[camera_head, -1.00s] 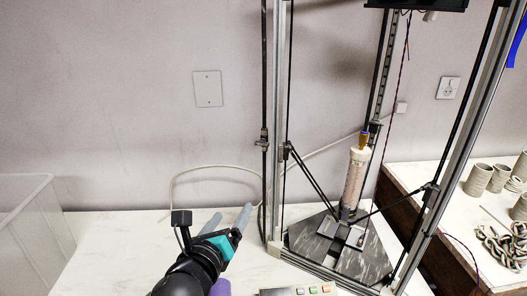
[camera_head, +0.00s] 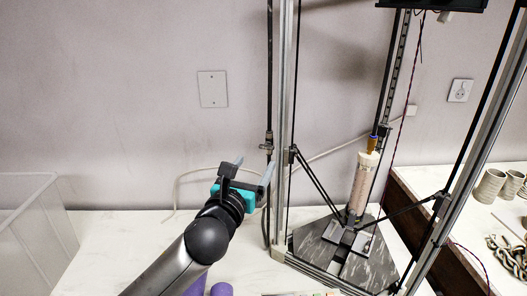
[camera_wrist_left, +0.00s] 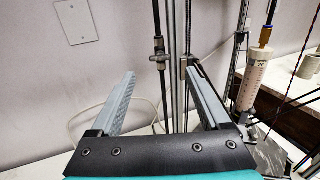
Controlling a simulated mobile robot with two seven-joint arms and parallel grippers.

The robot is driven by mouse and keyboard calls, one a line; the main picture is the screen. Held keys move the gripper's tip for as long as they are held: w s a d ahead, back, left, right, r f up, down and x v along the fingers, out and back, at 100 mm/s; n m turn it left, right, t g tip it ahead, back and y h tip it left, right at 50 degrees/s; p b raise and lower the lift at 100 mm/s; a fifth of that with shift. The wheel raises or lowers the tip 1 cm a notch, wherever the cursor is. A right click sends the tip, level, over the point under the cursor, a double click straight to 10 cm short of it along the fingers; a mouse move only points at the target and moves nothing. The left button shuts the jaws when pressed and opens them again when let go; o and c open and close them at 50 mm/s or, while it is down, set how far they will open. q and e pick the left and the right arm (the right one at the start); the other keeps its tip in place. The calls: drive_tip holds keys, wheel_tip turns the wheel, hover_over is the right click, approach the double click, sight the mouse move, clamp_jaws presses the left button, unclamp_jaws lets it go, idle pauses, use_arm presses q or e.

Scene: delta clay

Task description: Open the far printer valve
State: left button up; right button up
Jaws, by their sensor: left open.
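A small metal valve (camera_head: 267,143) sits on a dark vertical pipe (camera_head: 269,80) beside the left post of the printer (camera_head: 287,120). It also shows in the left wrist view (camera_wrist_left: 159,56), just beyond the fingertips and between their lines. Its handle is too small to tell its setting. My left gripper (camera_head: 254,167) is open and empty, with two grey fingers pointing toward the pipe. In the head view it appears slightly below and left of the valve. Both fingers show apart in the left wrist view (camera_wrist_left: 160,71). My right gripper is not in view.
A clay cartridge (camera_head: 362,186) with an orange fitting stands inside the printer frame. A pale cable (camera_head: 178,185) runs along the wall. A clear plastic bin (camera_head: 30,225) is at left, and clay cups (camera_head: 489,185) are at right.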

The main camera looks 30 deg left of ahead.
sight(266, 148)
use_arm(q)
drive_tip(key=w, duration=0.3)
drive_tip(key=w+a, duration=0.1)
drive_tip(key=w, duration=0.3)
drive_tip(key=shift+w+a, duration=0.2)
clamp_jaws()
idle(0.5)
